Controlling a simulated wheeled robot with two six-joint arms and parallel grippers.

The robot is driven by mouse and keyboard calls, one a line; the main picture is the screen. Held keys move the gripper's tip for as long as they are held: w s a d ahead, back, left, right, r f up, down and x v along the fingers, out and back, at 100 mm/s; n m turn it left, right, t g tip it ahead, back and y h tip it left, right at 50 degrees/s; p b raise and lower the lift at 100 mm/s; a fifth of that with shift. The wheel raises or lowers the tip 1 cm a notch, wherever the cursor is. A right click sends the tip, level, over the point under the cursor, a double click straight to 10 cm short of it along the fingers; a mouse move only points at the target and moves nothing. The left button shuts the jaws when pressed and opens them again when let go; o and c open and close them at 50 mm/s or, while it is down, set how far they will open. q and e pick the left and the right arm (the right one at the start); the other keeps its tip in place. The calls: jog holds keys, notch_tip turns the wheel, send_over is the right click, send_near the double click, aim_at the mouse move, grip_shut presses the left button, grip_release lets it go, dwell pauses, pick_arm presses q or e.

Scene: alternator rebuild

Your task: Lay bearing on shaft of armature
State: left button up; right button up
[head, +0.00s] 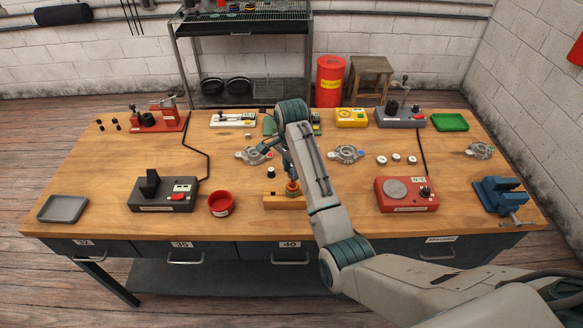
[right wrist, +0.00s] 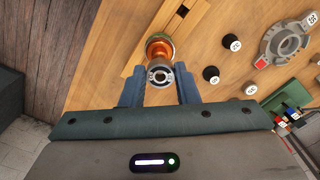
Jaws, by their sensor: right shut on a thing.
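The armature (head: 292,187) has a copper-orange body and stands upright in a wooden block (head: 270,201) near the front middle of the bench. In the right wrist view, the armature (right wrist: 159,45) shows its orange winding behind a steel ring, the bearing (right wrist: 159,75). My right gripper (right wrist: 159,82) is shut on the bearing, with one blue finger on each side. The bearing is in line with the armature's upper end; whether it sits on the shaft or just above it I cannot tell. In the head view, my right gripper (head: 290,176) is over the block, partly hidden by its arm. My left gripper is out of view.
A small black piece (head: 271,172) stands just behind the block. A red bowl (head: 221,204) is to its left, a red device (head: 407,194) to its right. Grey housings (head: 346,154) and several pale discs (head: 397,158) lie behind. The bench's front edge is close.

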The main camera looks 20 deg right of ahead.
jog(key=shift+f, duration=0.1)
jog(key=o, duration=1)
jog(key=shift+o, duration=0.2)
jog(key=shift+a, duration=0.1)
